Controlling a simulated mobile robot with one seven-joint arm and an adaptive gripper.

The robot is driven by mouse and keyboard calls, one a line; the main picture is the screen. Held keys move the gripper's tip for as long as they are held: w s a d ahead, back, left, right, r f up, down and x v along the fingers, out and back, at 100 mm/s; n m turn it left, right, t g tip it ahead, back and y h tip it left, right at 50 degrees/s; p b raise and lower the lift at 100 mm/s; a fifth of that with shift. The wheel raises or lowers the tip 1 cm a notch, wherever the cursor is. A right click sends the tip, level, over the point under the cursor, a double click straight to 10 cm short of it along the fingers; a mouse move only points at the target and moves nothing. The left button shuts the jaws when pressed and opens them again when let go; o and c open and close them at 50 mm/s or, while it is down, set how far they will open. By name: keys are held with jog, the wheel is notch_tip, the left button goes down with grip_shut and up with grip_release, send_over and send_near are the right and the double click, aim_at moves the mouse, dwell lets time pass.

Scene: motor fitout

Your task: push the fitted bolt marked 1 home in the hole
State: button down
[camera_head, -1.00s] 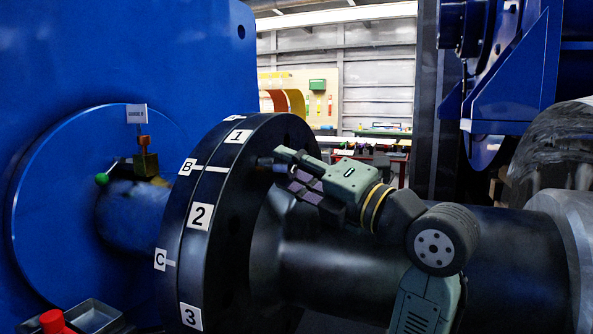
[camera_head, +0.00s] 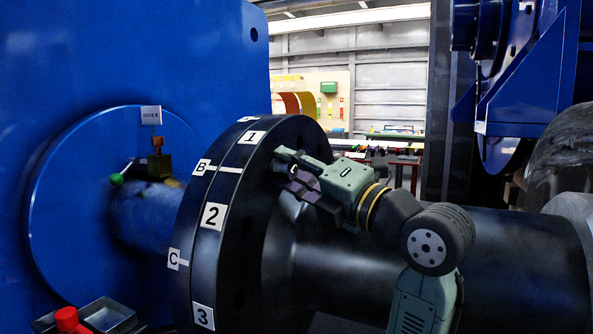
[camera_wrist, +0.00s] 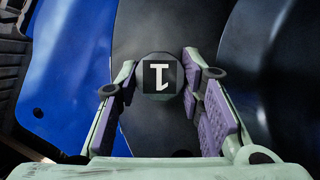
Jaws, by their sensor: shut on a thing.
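The bolt marked 1 shows in the wrist view as a round dark head (camera_wrist: 160,77) with a pale "1" label. It sits between the purple-padded fingertips of my gripper (camera_wrist: 159,68), which is shut on it. In the head view my gripper (camera_head: 284,168) is up against the near face of the dark flange (camera_head: 262,215), close to label 1 (camera_head: 252,137). The bolt's shank and the hole are hidden there, so I cannot tell how deep the bolt sits.
The shaft (camera_head: 400,255) runs right from the flange, below my arm. A blue housing (camera_head: 90,80) stands behind at left. A grey tray (camera_head: 108,314) with a red object (camera_head: 68,319) is at lower left. Blue machinery (camera_head: 525,85) is at upper right.

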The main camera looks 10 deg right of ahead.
jog(key=shift+w+a, duration=0.15)
jog(key=shift+a, duration=0.1)
jog(key=c, duration=1)
grip_release()
jog(key=shift+f, duration=0.1)
jog(key=v, duration=1.2)
jog(key=shift+a, duration=0.1)
jog(key=shift+c, duration=0.6)
